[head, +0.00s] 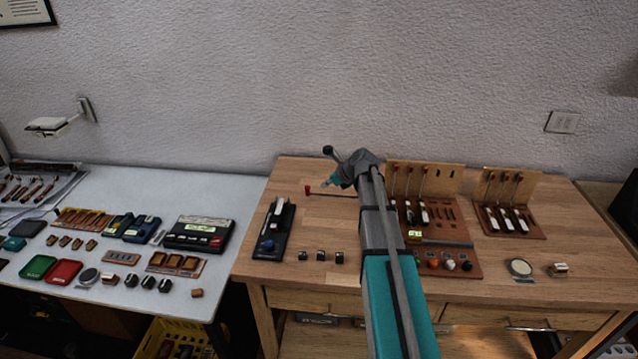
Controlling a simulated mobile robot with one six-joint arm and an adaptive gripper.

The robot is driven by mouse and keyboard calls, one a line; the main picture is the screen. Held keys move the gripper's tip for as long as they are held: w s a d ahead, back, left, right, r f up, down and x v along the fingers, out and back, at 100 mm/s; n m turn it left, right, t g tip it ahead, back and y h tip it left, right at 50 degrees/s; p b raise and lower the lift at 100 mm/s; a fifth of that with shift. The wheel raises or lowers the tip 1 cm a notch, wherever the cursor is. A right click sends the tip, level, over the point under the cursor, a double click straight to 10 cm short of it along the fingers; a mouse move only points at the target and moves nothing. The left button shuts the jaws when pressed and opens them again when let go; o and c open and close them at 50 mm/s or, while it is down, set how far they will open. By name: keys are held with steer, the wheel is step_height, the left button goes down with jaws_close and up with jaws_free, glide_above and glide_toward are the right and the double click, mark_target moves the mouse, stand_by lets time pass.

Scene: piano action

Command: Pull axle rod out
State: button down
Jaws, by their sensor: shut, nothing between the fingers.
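A thin dark rod with a red knob (307,190), which looks like the axle rod, shows on the back part of the wooden table (330,225). The rod runs right from the knob until my arm hides its far end. I cannot tell whether that end sits in anything. A dark block with white and blue parts (275,230) stands left of the rod.
Right of my arm are wooden racks with hammers and white keys (425,210) (508,217). Several small dark blocks (321,256) lie in front. A round disc (520,268) lies at the right. A white table (130,225) holds trays and tools.

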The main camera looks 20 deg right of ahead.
steer(key=shift+p+v, duration=0.55)
steer(key=shift+v, duration=0.65)
steer(key=s+a+f+n+g, duration=0.1)
steer(key=s+a+n, duration=0.3)
steer(key=n, duration=0.1)
steer(key=s+a+f+n+g+h, duration=0.1)
steer(key=s+a+n, duration=0.3)
steer(key=s+n, duration=0.1)
steer(key=s+a+f+n+g, duration=0.2)
steer(key=s+a+n, duration=0.2)
steer(key=shift+s+a+n+h, duration=0.2)
steer(key=shift+a+n+h, duration=0.1)
steer(key=shift+n, duration=0.1)
steer(key=s+a+n+g+h, duration=0.1)
steer(key=s+a+n, duration=0.1)
steer(key=s+n, duration=0.5)
steer(key=s+a+f+n+g+h, duration=0.1)
steer(key=s+a+n+g+h, duration=0.1)
steer(key=s+n, duration=0.5)
steer(key=shift+s+a+f+h, duration=0.15)
steer(key=shift+a+f+h, duration=0.15)
steer(key=shift+a, duration=0.3)
stand_by(0.4)
